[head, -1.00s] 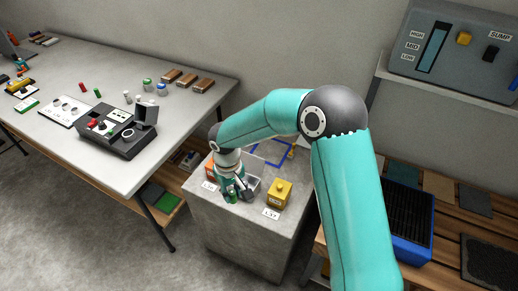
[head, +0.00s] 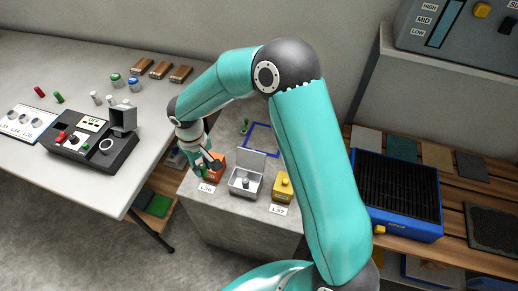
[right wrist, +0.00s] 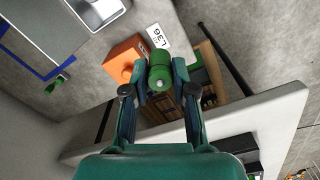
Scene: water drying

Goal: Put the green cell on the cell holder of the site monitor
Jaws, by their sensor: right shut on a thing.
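My right gripper (head: 206,166) is shut on a green cell (right wrist: 160,75), a short cylinder with a pale tip in the right wrist view. It holds the cell beside the orange box (head: 216,168) labelled L36; the cell is mostly hidden by the fingers in the head view. On the same grey block, a grey box (head: 242,188) with its lid raised shows a small round post inside. A dark device (head: 92,152) with an upright flap stands on the table. I cannot tell which of these is the site monitor. My left gripper is not in view.
A yellow box (head: 283,187) stands right of the grey box. A small green object (head: 244,127) is at the block's back, by a blue outline. Red and green cells (head: 58,97) lie on the table (head: 165,60). A blue tray (head: 385,222) is on the right.

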